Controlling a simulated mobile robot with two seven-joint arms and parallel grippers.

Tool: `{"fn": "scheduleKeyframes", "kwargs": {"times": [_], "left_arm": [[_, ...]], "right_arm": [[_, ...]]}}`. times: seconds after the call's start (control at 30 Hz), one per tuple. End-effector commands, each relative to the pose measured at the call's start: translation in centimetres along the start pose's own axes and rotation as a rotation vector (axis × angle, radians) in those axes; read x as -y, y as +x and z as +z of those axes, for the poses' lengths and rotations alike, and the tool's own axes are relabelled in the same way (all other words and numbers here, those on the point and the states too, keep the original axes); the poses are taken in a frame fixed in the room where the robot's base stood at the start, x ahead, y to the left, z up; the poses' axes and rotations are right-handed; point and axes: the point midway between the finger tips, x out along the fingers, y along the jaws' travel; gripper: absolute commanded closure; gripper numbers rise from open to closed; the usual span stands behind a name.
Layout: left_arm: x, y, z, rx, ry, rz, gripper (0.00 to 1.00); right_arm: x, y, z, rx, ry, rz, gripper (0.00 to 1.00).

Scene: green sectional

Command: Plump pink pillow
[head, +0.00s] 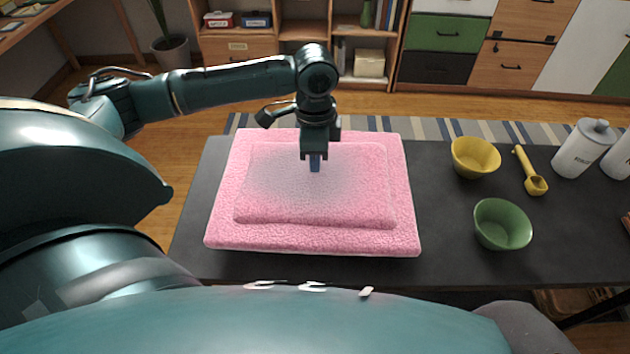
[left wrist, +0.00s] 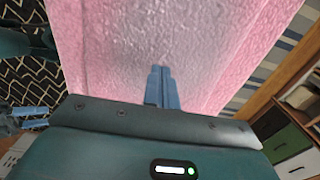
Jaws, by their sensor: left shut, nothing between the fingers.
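A pink fuzzy pillow (head: 270,210) lies on a larger pink fuzzy piece (head: 218,228) on the dark table. The middle of its top looks greyish. My left gripper (head: 315,165) points down over the upper middle of the pillow, with its fingers shut and empty. I cannot tell whether the fingertips touch the fabric. In the left wrist view the closed blue fingers (left wrist: 162,88) stand against the pink surface (left wrist: 120,50).
On the dark table (head: 430,230) to the right are a yellow bowl (head: 475,157), a green bowl (head: 502,224), a yellow scoop (head: 531,175) and a white bottle (head: 583,148). A striped rug (head: 440,127) lies beyond. Shelves and drawers (head: 511,66) stand at the back.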

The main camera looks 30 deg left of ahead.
Motion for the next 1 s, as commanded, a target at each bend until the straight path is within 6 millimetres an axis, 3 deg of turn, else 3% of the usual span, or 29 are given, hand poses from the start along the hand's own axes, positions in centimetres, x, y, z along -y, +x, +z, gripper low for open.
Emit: {"fn": "scheduleKeyframes", "kwargs": {"times": [1.0], "left_arm": [[-0.18,0.43,0.03,0.003,0.002,0.005,1.0]], "right_arm": [[0.1,-0.3,-0.58,0.0,0.0,0.0,0.42]]}}
